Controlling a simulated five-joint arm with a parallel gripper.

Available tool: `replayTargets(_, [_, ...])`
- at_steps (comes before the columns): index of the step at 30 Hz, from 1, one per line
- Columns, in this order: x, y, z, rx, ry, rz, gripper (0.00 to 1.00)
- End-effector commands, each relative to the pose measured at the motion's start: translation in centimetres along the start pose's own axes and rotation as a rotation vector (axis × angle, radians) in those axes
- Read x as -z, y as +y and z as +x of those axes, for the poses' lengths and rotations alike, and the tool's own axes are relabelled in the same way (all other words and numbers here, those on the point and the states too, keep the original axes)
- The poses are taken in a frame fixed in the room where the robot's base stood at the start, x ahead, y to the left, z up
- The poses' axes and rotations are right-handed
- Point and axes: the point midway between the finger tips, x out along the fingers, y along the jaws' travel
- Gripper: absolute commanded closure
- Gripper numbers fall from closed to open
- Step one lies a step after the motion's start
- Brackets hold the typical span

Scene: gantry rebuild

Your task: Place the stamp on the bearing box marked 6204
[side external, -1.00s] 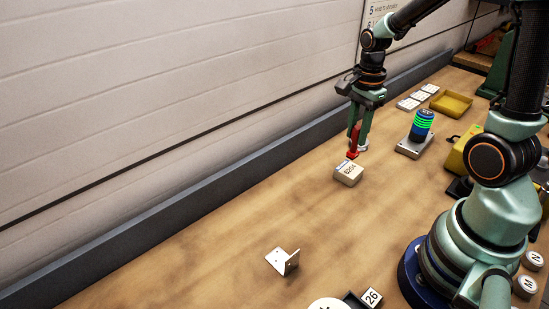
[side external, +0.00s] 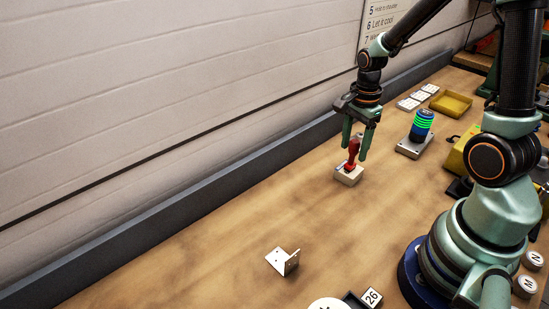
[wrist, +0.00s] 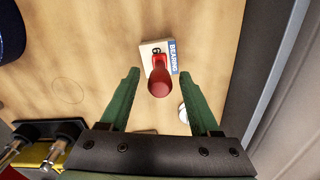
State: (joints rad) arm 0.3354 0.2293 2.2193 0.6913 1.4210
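The red stamp (side external: 352,154) stands on top of the small pale bearing box (side external: 347,178), which lies on the wooden bench. In the wrist view the stamp's round handle (wrist: 160,82) points toward the camera, and the box (wrist: 149,48) shows a blue strip reading BEARING. Most of the box's number is hidden behind the stamp; only a 6 shows. My gripper (side external: 356,152) is open above the box. Its green fingers (wrist: 159,73) stand on either side of the handle with a clear gap on both sides.
A blue and green banded cylinder on a grey base (side external: 419,130) stands to the right of the box. A yellow tray (side external: 451,103) and white tiles (side external: 416,99) lie farther back. A metal angle bracket (side external: 283,261) lies in front. Bench around the box is clear.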

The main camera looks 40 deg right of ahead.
Motion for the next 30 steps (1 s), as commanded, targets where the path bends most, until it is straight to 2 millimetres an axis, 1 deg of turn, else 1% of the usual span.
replayTargets(5, [0.0, 0.0, -0.2, 0.001, 0.000, 0.000, 0.37])
replayTargets(8, [0.0, -0.1, -1.1, 0.004, 0.001, 0.000, 0.37])
replayTargets(11, [0.0, -0.1, -2.6, 0.006, 0.001, 0.000, 0.37])
replayTargets(18, [0.0, -0.1, -7.7, 0.007, 0.001, 0.000, 0.37])
replayTargets(21, [0.0, -0.1, -9.5, 0.005, 0.001, 0.000, 0.37])
replayTargets(24, [0.0, -0.1, -10.8, 0.004, 0.001, 0.000, 0.37])
replayTargets(30, [-0.1, 0.0, -12.3, 0.007, 0.001, -0.019, 0.37])
